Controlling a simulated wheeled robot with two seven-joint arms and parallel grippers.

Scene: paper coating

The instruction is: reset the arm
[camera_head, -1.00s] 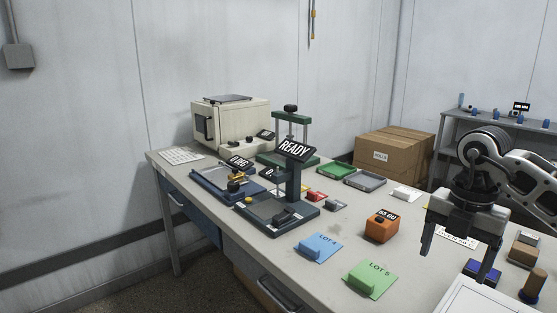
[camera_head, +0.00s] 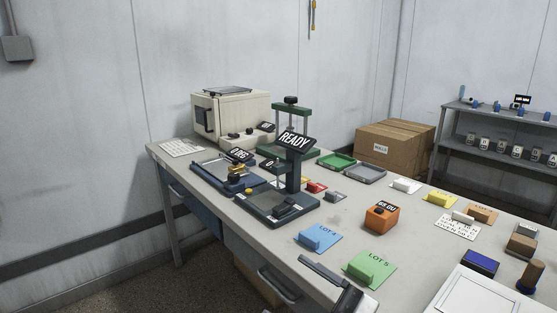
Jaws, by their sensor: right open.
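My right gripper (camera_head: 330,277) shows only in part at the bottom edge of the head view, as a dark finger and part of its body. It is open, with nothing seen in it. The rest of my right arm is out of the picture. My left gripper is not in view.
The table (camera_head: 400,235) holds a stand with a READY display (camera_head: 294,140), an orange box (camera_head: 382,217), a blue LOT 4 card (camera_head: 319,240) and a white panel (camera_head: 478,294). A cardboard box (camera_head: 395,148) stands behind. A shelf (camera_head: 490,120) is at right.

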